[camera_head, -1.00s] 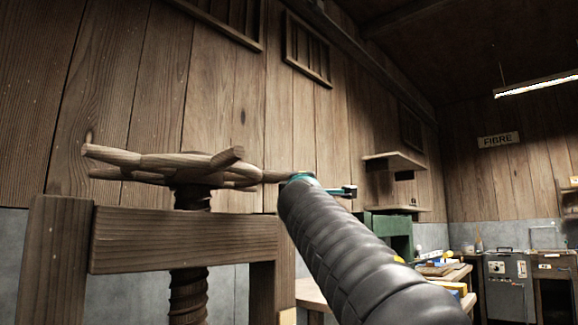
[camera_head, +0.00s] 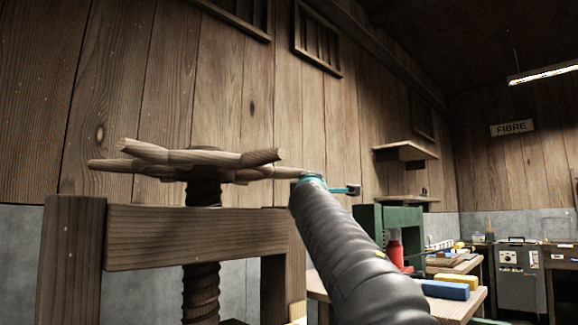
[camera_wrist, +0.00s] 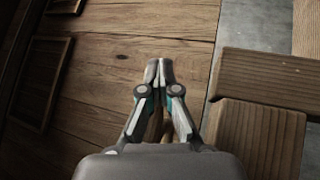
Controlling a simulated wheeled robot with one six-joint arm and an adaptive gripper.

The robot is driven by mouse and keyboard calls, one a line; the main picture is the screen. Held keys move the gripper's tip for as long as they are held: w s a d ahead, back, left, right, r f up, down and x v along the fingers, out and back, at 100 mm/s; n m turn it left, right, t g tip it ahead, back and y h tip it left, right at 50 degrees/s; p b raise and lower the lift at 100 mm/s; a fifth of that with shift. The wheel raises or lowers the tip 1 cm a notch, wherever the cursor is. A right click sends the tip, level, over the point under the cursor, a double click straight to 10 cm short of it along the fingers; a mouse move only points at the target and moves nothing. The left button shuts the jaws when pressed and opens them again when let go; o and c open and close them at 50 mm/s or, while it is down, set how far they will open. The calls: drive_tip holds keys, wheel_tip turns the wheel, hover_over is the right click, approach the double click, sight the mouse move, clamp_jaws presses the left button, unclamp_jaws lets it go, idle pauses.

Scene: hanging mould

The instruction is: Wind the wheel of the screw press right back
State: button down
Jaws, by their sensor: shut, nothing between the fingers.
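The wooden spoked wheel (camera_head: 195,160) of the screw press sits on top of a thick wooden screw (camera_head: 201,290). The screw passes through the heavy crossbeam (camera_head: 195,235) of the press frame. One spoke points right, towards the end of my arm, whose teal wrist part shows there in the head view. In the wrist view my gripper (camera_wrist: 159,70) is shut, with its fingertips together and nothing between them. A brown wooden piece, perhaps a spoke, shows partly behind the finger linkages. I cannot tell whether the gripper touches the wheel.
A plank wall with a slatted vent (camera_head: 317,42) stands behind the press. To the right are a small shelf (camera_head: 405,152), a green machine (camera_head: 405,219), a red object (camera_head: 394,250) and a bench with a blue block (camera_head: 445,290). Press timbers (camera_wrist: 255,135) fill the wrist view's right side.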

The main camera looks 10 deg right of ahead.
drive_tip(key=shift+w+a+f, duration=0.1)
drive_tip(key=shift+a+f, duration=0.05)
drive_tip(key=shift+f, duration=0.05)
drive_tip(key=s+d+f+b, duration=0.2)
drive_tip(key=s, duration=0.4)
drive_tip(key=s+d+f+b, duration=0.2)
drive_tip(key=s+b, duration=0.1)
drive_tip(key=s, duration=0.4)
drive_tip(key=shift+d+b, duration=0.2)
drive_tip(key=shift+b, duration=0.1)
